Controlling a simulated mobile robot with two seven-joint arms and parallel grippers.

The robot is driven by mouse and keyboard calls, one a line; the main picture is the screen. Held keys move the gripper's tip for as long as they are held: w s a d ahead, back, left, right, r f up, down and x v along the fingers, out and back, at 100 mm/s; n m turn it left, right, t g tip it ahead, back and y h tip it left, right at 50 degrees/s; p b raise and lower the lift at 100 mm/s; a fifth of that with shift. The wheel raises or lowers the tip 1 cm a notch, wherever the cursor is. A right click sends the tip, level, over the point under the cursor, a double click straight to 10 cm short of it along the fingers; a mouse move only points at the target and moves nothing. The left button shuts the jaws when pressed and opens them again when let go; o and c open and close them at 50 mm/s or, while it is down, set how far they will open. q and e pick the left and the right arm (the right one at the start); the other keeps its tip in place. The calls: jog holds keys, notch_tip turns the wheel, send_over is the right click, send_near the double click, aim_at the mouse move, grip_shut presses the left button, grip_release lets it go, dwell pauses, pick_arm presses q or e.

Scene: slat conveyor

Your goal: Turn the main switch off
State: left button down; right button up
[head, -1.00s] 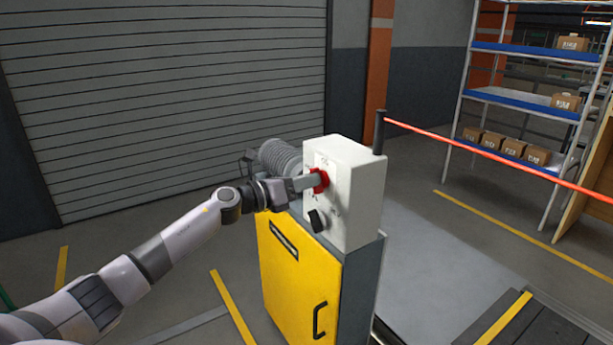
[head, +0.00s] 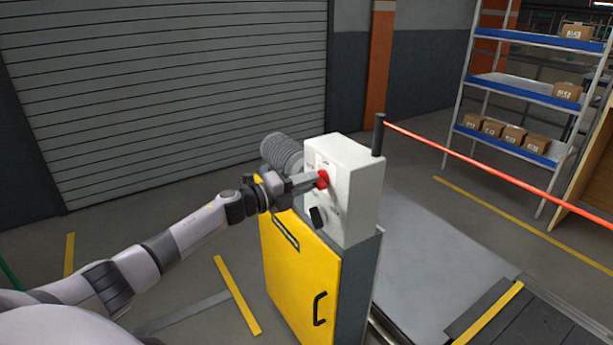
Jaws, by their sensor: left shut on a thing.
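The main switch is a red knob (head: 322,180) on the front face of a white control box (head: 358,195). My left gripper (head: 314,182) reaches in from the left and is shut on the red knob, hiding part of it and the markings around it. A black knob (head: 317,217) sits lower on the same face, clear of my gripper. The box stands on top of a yellow cabinet (head: 295,275). The exact angle of the red knob cannot be told. My right gripper is not in view.
A grey ribbed hose (head: 282,152) is behind the box's left side. A red barrier line (head: 470,153) runs right from a black post (head: 379,135). A shelf rack (head: 540,95) with cartons stands at the back right. Floor left of the cabinet is mostly clear.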

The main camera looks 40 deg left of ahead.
pick_arm(q)
jog(key=shift+n+p, duration=0.55)
jog(key=shift+n, duration=0.65)
jog(key=shift+f+n, duration=0.1)
jog(key=shift+n, duration=0.2)
jog(key=c, duration=1.1)
grip_release()
jog(key=shift+c, duration=0.2)
jog(key=v, duration=0.7)
jog(key=shift+b, duration=0.4)
